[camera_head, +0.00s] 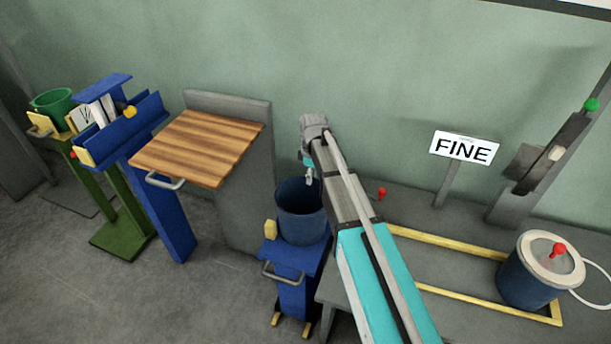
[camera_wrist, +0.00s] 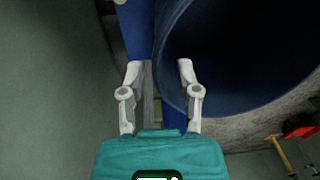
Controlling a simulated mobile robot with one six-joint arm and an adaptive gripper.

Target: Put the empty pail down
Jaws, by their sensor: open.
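A dark blue open pail (camera_head: 302,220) stands upright on a small blue stand (camera_head: 292,258) left of the bench. No contents show in the part of its inside that I see. In the wrist view the pail (camera_wrist: 235,60) fills the upper right. My gripper (camera_head: 310,178) is at the pail's far rim. In the wrist view my gripper (camera_wrist: 160,75) is open, with the left finger outside the pail and the right finger over its inside. I cannot tell whether either finger touches the wall.
A wooden board (camera_head: 200,148), blue stand (camera_head: 160,195) and green bucket (camera_head: 55,103) stand left. Floor at front left is clear.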

